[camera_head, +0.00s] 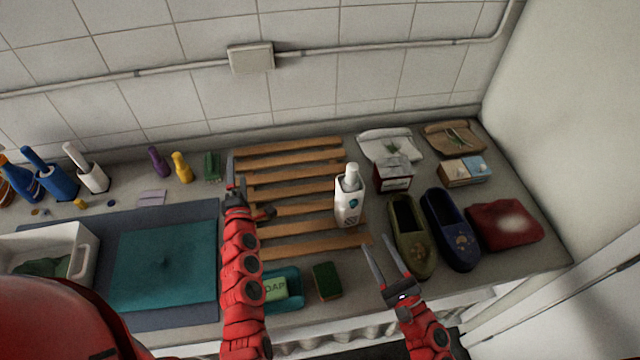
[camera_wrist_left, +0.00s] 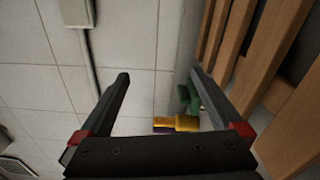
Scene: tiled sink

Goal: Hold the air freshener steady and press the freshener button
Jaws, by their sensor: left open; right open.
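The air freshener (camera_head: 348,200) is a white bottle with a white top, standing upright on the right part of a wooden slatted rack (camera_head: 290,228). The top (camera_head: 351,174) is where a button would be, but its detail is too small to tell. My left gripper (camera_head: 246,178) is open and empty above the left side of the rack, well left of the bottle. In the left wrist view its two fingers (camera_wrist_left: 162,100) are spread with nothing between them. My right gripper (camera_head: 377,246) is open and empty, in front of the bottle and slightly right.
Green and blue shoes (camera_head: 449,230), a red cloth (camera_head: 504,225) and small boxes (camera_head: 392,175) crowd the right side. A soap dish (camera_head: 284,290) and a sponge (camera_head: 326,281) lie in front of the rack. Bottles (camera_head: 181,167) stand at the back left.

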